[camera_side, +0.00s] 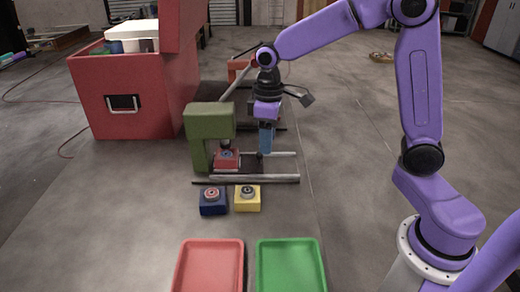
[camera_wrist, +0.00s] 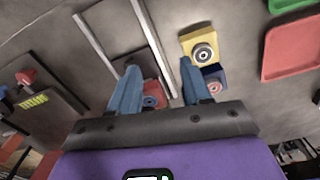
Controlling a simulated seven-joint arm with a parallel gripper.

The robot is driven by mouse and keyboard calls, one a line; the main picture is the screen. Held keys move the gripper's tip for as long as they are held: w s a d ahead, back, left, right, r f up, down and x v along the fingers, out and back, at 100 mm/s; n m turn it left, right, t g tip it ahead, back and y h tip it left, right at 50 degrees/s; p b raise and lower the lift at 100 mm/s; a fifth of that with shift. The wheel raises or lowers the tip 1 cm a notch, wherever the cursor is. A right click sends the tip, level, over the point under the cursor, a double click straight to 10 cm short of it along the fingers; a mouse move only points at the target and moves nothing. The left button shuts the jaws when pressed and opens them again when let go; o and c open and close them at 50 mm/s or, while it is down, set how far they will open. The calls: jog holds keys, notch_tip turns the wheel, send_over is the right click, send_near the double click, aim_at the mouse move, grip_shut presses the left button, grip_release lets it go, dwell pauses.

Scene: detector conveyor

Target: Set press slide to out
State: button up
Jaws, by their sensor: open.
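The green press (camera_side: 197,124) stands left of centre in the side view. Two pale rails (camera_side: 270,178) run out from it to the right. A red block with a round blue-and-red top (camera_side: 228,160), apparently on the press slide, sits at the left end of the rails, under the press head. It also shows in the wrist view, as a red block (camera_wrist: 152,101) partly hidden by a finger. My gripper (camera_side: 265,150) points down over the rails, right of the red block and apart from it. In the wrist view its blue fingers (camera_wrist: 160,88) are spread, with nothing clearly held.
A blue block (camera_side: 212,207) and a yellow block (camera_side: 247,204), each with a round top, stand in front of the rails. A red tray (camera_side: 210,268) and a green tray (camera_side: 290,268) lie nearer. A large red toolbox (camera_side: 115,100) stands behind left. Right of the rails is clear.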

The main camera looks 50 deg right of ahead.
jog(key=shift+m, duration=0.7)
jog(key=w+d, duration=0.1)
jog(key=w, duration=0.1)
jog(key=w+d, duration=0.1)
jog(key=w, duration=0.1)
jog(key=w+d+f, duration=0.1)
jog(key=w, duration=0.1)
jog(key=shift+d+f, duration=0.1)
jog(key=shift+d, duration=0.15)
jog(key=shift+f, duration=3.75)
jog(key=shift+c, duration=0.3)
jog(key=shift+d, duration=0.1)
grip_shut()
